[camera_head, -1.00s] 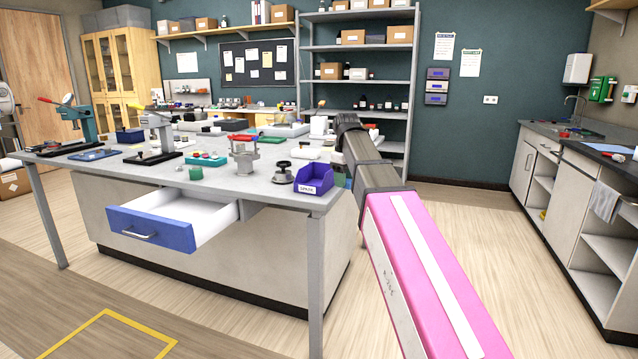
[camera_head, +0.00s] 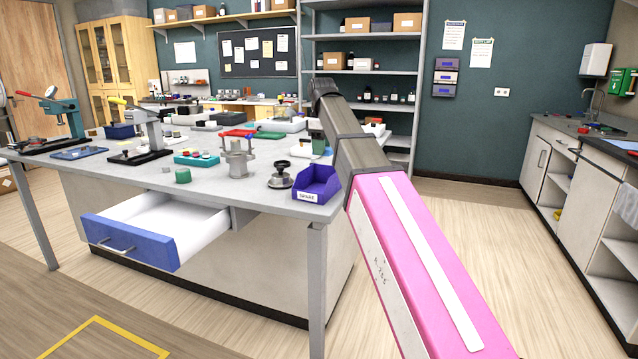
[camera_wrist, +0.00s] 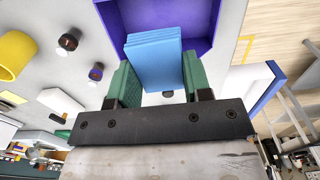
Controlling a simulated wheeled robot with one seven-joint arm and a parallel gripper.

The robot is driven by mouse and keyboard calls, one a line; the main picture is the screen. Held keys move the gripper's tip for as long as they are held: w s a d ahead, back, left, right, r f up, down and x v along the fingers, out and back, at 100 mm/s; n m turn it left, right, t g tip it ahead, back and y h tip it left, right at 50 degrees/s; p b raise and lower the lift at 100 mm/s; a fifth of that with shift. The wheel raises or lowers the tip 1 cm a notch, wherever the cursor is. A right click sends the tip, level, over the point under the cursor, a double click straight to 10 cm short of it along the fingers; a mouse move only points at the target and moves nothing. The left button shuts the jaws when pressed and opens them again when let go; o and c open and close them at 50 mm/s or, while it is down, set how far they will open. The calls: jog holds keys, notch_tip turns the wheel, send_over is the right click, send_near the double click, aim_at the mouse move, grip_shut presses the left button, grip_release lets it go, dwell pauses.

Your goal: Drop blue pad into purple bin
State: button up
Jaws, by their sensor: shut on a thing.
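In the wrist view my gripper (camera_wrist: 157,72) has its two green fingers shut on a light blue pad (camera_wrist: 154,52). The pad sticks out past the fingertips, and its far part overlaps the purple bin (camera_wrist: 177,12) in the picture. I cannot tell the pad's height over the bin. In the head view the purple bin (camera_head: 313,187), open at the top with a white label on its front, stands at the bench's front right corner. My arm passes close to its right, and the pad cannot be made out there.
The grey bench (camera_head: 232,196) carries a black-knobbed round weight (camera_head: 282,177), a green cylinder (camera_head: 182,175), a grey fixture (camera_head: 238,160) and a teal tray (camera_head: 196,158). A blue-fronted drawer (camera_head: 130,242) stands open below. The floor in front is free.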

jog(key=shift+w+f, duration=0.2)
jog(key=shift+f, duration=2.8)
jog(key=o, duration=1)
jog(key=shift+c, duration=0.2)
notch_tip(320, 180, up, 11)
jog(key=shift+f, duration=0.1)
